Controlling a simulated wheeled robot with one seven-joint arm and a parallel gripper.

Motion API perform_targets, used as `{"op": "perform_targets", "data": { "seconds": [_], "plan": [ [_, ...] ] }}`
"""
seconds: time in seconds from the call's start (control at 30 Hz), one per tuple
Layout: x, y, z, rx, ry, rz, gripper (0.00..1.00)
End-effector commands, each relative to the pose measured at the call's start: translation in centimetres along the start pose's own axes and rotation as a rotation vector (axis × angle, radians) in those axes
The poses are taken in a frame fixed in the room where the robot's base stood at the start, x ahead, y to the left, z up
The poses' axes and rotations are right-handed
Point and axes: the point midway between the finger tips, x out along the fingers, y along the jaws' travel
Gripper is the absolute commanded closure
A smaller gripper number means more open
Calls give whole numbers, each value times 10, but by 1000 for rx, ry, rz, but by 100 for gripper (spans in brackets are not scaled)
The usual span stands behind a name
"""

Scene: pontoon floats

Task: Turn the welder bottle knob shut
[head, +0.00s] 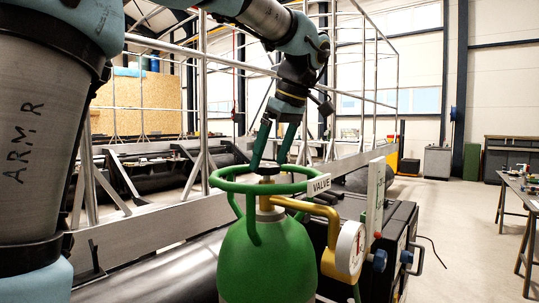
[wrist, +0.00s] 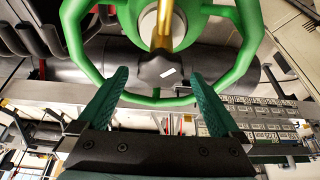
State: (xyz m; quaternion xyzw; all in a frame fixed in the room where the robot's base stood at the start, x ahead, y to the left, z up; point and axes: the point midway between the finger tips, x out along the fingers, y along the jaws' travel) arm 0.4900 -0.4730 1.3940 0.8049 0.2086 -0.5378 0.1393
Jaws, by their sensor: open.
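The green welder bottle (head: 267,262) stands upright with a green ring guard (head: 226,186) around its top and a white VALVE label (head: 319,184). Its dark knob (head: 268,168) sits on a brass valve inside the ring. In the wrist view the lobed black knob (wrist: 160,71) carries a white mark. My gripper (head: 270,166) comes down from above, its two green fingers open. In the wrist view my gripper (wrist: 158,74) has one fingertip on each side of the knob, with visible gaps. Whether the tips reach the knob's full depth is unclear.
A brass regulator with a round gauge (head: 349,248) projects right of the valve. A black case (head: 400,235) with blue and red fittings stands behind it. Metal framing (head: 200,100) surrounds the back. The floor (head: 465,240) at right is clear up to a workbench (head: 520,190).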

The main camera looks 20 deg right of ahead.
Motion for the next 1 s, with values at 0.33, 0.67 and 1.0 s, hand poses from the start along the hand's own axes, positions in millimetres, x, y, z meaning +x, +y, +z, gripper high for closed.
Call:
{"op": "perform_targets", "data": {
  "seconds": [0.33, 0.67, 1.0],
  "plan": [
    [10, 0, 0, 0, 0, 0, 0],
    [10, 0, 0, 0, 0, 0, 29],
    [9, 0, 0, 0, 0, 1, 68]
  ]
}}
